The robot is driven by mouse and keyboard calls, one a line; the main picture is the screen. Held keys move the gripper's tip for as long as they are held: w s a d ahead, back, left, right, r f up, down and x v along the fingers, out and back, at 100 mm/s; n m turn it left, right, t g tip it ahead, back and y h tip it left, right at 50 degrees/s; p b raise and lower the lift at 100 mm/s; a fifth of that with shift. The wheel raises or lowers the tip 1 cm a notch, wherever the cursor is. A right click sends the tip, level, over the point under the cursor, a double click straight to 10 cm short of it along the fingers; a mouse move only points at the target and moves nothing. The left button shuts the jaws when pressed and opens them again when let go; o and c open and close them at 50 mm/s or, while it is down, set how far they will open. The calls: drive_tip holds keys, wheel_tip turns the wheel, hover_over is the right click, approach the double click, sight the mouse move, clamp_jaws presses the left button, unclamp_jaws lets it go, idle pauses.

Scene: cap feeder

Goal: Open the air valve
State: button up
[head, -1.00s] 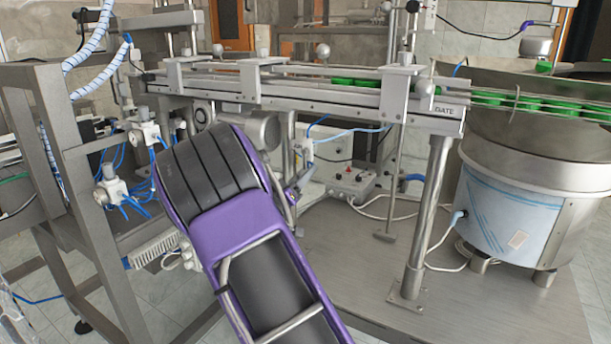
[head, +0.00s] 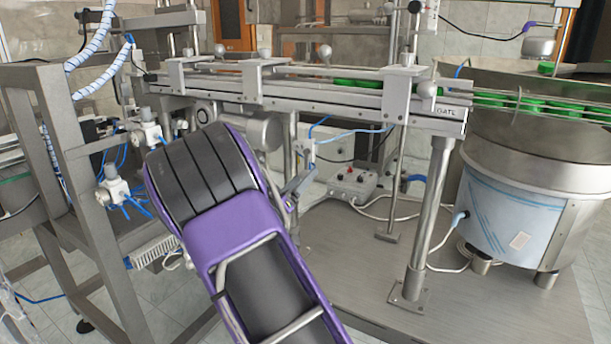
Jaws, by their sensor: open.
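My purple and black arm fills the lower middle of the head view, and my gripper is hidden behind it. White air fittings with thin blue tubes sit on the frame at the left, an upper one (head: 147,134) and a lower one (head: 117,186).
A conveyor rail (head: 300,95) with green caps runs above my arm. A round steel feeder bowl (head: 530,165) stands at the right. A grey control box (head: 352,184) with a red button sits on the steel base plate (head: 350,255). A steel post (head: 430,215) stands right of the box.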

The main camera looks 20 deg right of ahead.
drive_tip(key=v, duration=1.5)
drive_tip(key=shift+p, duration=0.4)
drive_tip(key=shift+d, duration=0.1)
